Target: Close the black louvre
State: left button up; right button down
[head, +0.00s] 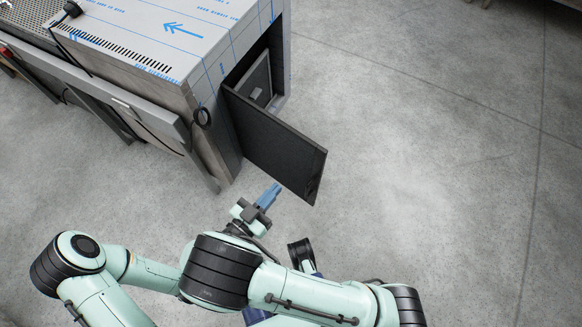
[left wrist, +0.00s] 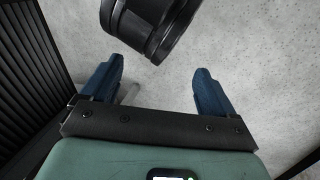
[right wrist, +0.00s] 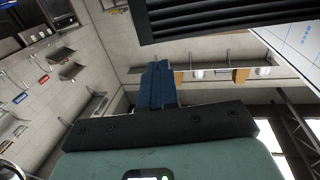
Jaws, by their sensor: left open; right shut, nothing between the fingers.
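The black louvre (head: 272,145) is a dark panel standing swung open from the side of the steel unit, its free end towards the lower right. Dark slats of it appear at the top of the right wrist view (right wrist: 215,18). My right gripper (head: 273,190) is shut and empty, its blue fingers just below the panel's lower edge in the head view; I cannot tell whether they touch it. It also shows in the right wrist view (right wrist: 155,75). My left gripper (left wrist: 158,88) is open and empty over the floor; a dark slatted surface (left wrist: 25,75) is at its left.
The steel unit (head: 165,45) with blue markings stands at the upper left, its dark opening (head: 262,80) behind the panel. A black cylindrical part of my own arm (left wrist: 150,25) is close ahead of the left gripper. The concrete floor (head: 430,150) at right is clear.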

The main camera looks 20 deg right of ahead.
aim_at(311, 148)
jog(key=b+x, duration=0.2)
jog(key=x, duration=1.1)
jog(key=shift+f, duration=0.1)
jog(key=shift+w+d, duration=0.2)
jog(key=shift+d, duration=0.05)
pick_arm(q)
jog(key=shift+t+y, duration=0.3)
jog(key=shift+t, duration=0.3)
jog(key=w, duration=0.1)
jog(key=w+a+f, duration=0.2)
jog(key=shift+w+f, duration=0.25)
jog(key=shift+w, duration=0.15)
pick_arm(e)
jog(key=shift+d, duration=0.15)
